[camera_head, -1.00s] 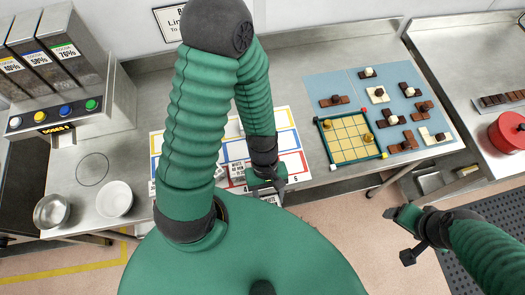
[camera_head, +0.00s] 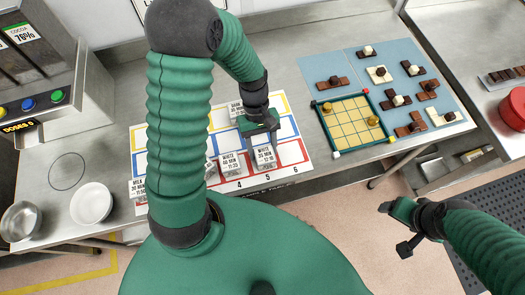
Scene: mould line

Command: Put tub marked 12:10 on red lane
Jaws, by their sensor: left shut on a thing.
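My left gripper (camera_head: 258,122) is over the lane board, shut on a small tub (camera_head: 265,157) with a white label reading WHITE; its time is too small to read for certain. This tub shows just below the gripper, over the red lane (camera_head: 289,154) near number 5. I cannot tell whether it touches the board. Another tub (camera_head: 232,164) marked WHITE stands left of it by number 4. A tub marked DARK (camera_head: 236,108) is behind the gripper. A tub marked MILK (camera_head: 140,189) is at the board's left end. My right gripper (camera_head: 396,228) is off the table at the right; its jaw gap is unclear.
The board has yellow, blue and red outlined lanes; my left arm hides part of it. A yellow grid tray (camera_head: 343,113) and blue mat (camera_head: 325,66) with chocolate pieces lie to the right. A white bowl (camera_head: 91,203) and metal bowl (camera_head: 20,222) stand at left, a red pot (camera_head: 513,108) far right.

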